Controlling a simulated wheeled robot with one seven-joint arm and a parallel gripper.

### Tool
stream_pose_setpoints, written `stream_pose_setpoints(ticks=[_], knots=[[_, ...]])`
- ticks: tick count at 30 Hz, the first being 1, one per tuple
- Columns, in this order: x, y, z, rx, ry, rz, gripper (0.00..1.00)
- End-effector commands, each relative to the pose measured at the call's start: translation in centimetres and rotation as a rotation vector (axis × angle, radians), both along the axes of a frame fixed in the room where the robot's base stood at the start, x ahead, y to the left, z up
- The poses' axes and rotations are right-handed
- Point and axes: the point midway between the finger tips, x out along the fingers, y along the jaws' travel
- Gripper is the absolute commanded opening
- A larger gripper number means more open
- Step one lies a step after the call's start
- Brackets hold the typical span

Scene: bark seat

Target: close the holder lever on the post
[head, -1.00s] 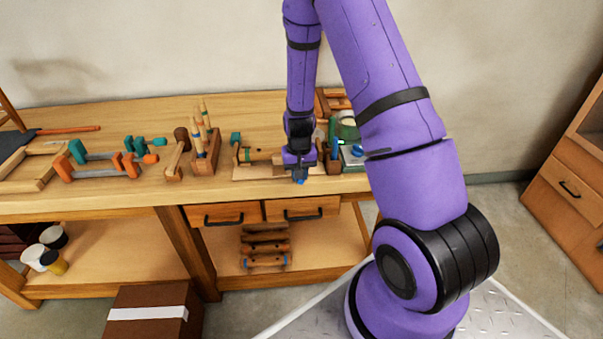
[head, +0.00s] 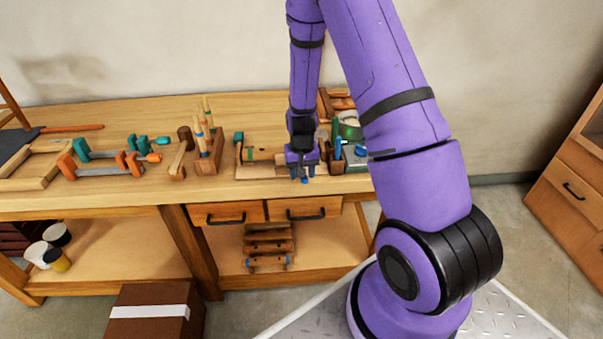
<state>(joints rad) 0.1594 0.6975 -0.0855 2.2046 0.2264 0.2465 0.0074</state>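A wooden holder fixture (head: 242,172) lies on the workbench, with a small upright post and a teal piece (head: 238,138) at its left end. A light wooden cylinder (head: 263,154) lies along it, pointing right. I cannot make out which part is the lever; it may be small or hidden behind my gripper. My gripper (head: 302,178) points down at the right end of the fixture, close to the bench's front edge. Its blue fingertips show small and low. Whether it touches anything, or how far its fingers are apart, is too small to tell.
A block with upright tools (head: 208,162) and a mallet (head: 178,160) stand left of the fixture. Orange and teal clamps (head: 105,165) lie farther left. A green tape roll (head: 349,128) and a blue-topped box (head: 356,153) stand close on the right. Two drawers (head: 265,212) are below.

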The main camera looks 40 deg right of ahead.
Motion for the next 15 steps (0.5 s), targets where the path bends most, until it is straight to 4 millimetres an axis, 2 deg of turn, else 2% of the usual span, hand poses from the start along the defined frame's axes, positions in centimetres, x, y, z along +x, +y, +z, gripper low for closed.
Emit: stream_pose_setpoints(ticks=[15], knots=[[0.1, 0.0, 8.2, -0.001, -0.004, 0.001, 0.48]])
